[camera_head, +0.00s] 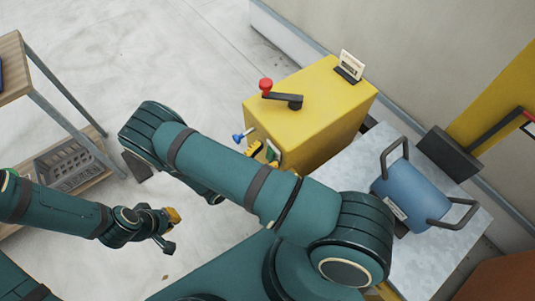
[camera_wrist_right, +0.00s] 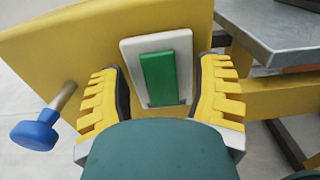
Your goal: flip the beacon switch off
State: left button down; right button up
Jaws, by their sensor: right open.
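The beacon switch, a green rocker (camera_wrist_right: 160,78) on a white plate (camera_wrist_right: 184,42), sits on a side face of the yellow box (camera_head: 308,110). My right gripper (camera_wrist_right: 161,70) is open, with one ridged yellow finger on each side of the switch plate. Nothing is held between the fingers; whether they touch the box I cannot tell. In the head view my right arm hides part of the box's side, and the gripper shows only in part. My left gripper (camera_head: 165,228) hangs over the floor at the lower left, away from the box; its opening is unclear.
A blue knob (camera_wrist_right: 36,131) on a rod sticks out left of the switch. A crank with a red knob (camera_head: 265,85) and a card (camera_head: 350,65) are on the box top. A blue container (camera_head: 412,190) with dark handles stands on a grey table (camera_head: 345,160). A shelf (camera_head: 62,100) stands left.

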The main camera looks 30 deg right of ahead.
grip_shut()
jog(key=shift+f+h, duration=0.15)
jog(key=shift+h, duration=0.8)
jog(key=shift+f+h, duration=0.1)
jog(key=shift+h, duration=0.85)
grip_release()
